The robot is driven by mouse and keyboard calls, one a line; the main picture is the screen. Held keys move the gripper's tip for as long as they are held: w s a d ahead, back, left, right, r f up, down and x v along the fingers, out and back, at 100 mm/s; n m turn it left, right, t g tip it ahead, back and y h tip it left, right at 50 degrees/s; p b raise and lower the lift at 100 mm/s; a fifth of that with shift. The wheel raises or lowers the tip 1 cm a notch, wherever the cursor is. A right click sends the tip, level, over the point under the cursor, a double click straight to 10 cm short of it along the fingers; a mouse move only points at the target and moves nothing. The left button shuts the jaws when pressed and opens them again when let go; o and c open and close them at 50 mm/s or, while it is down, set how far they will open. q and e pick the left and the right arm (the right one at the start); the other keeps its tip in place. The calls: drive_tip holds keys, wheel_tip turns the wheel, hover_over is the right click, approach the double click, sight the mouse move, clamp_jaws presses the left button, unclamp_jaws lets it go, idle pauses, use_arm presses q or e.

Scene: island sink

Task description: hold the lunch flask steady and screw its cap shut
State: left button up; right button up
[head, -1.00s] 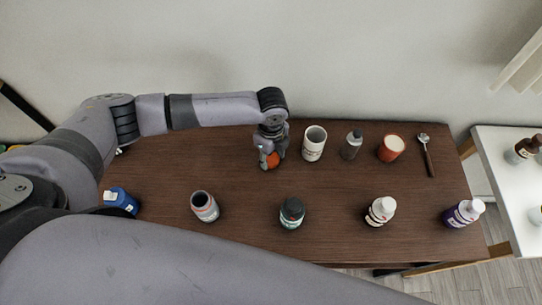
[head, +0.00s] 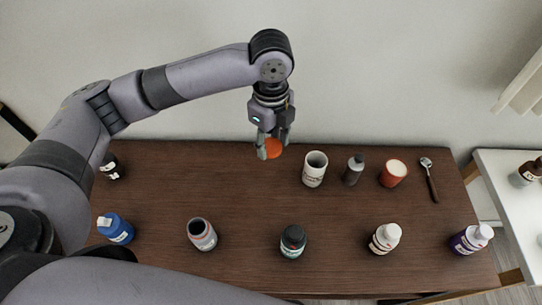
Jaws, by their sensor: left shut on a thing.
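My left gripper (head: 271,150) is shut on a small round orange piece, which looks like the cap (head: 274,148). It holds the cap above the back edge of the table, left of a white mug. An open-topped grey container with a reddish label (head: 203,239) stands upright at the front left of the table; its dark mouth is uncovered. It may be the lunch flask, though I cannot tell for sure. No gripper touches it. My right gripper is out of view.
The white mug (head: 315,170), a grey bottle (head: 353,171), an orange cup (head: 393,173) and a spoon (head: 430,182) line the back right. A blue bottle (head: 119,229), a dark jar (head: 293,241) and white-capped bottles (head: 385,238) stand along the front. The middle is clear.

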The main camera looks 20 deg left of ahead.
use_arm(q)
drive_tip(key=shift+r, duration=0.8)
drive_tip(key=n, duration=0.2)
drive_tip(key=s+a+n, duration=0.1)
drive_tip(key=shift+s+a+n, duration=0.1)
drive_tip(key=shift+a+n, duration=0.05)
drive_tip(key=shift+n, duration=0.25)
drive_tip(key=s+a+n, duration=0.4)
drive_tip(key=s+n, duration=0.3)
drive_tip(key=n, duration=1.1)
drive_tip(key=shift+a+r+n, duration=0.25)
drive_tip(key=shift+n, duration=0.05)
